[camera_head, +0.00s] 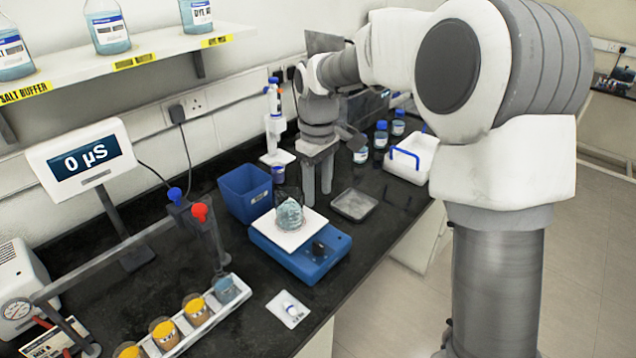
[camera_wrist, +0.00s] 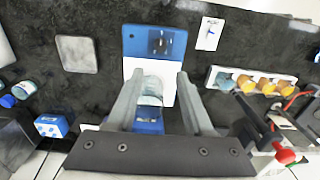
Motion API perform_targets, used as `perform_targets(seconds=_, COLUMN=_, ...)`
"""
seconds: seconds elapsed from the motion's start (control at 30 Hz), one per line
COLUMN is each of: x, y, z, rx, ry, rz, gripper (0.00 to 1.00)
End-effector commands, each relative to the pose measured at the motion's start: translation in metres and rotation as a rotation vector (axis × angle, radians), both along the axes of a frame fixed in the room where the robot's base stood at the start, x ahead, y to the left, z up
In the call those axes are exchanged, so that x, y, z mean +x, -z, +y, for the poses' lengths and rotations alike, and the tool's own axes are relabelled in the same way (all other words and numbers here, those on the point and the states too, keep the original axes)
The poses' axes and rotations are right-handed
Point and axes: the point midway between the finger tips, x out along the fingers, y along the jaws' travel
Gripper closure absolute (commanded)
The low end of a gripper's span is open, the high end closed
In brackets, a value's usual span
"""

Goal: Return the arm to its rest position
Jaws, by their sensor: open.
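My gripper (camera_head: 318,188) is at the end of my arm, pointing down over the bench just behind the blue stirrer (camera_head: 300,247). Its two fingers are apart and nothing is held between them. In the wrist view, my gripper (camera_wrist: 155,88) shows both fingers spread, with a glass vessel (camera_wrist: 151,88) seen between them. In the head view, the vessel (camera_head: 289,214) holds pale blue liquid and stands on the stirrer's white top plate, a little in front of the fingers. A gap between fingers and vessel is hard to judge.
A blue bin (camera_head: 245,192) stands left of the stirrer. A pipette stand (camera_head: 276,125), blue-capped bottles (camera_head: 381,134), a white tray (camera_head: 412,158) and a grey dish (camera_head: 354,204) surround my arm. A bottle shelf (camera_head: 130,52) hangs above.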

Motion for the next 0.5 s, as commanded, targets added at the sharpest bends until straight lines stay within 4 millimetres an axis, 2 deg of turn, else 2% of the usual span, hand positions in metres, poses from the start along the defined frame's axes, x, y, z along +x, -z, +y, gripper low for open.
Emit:
perform_targets(seconds=0.13, x=-0.0002, y=-0.0096, z=0.0002, rx=0.001, ry=0.000, rz=0.001, gripper=0.48)
perform_targets(seconds=0.5, x=-0.0012, y=-0.0121, z=-0.0002, rx=-0.001, ry=0.002, rz=-0.001, gripper=0.48)
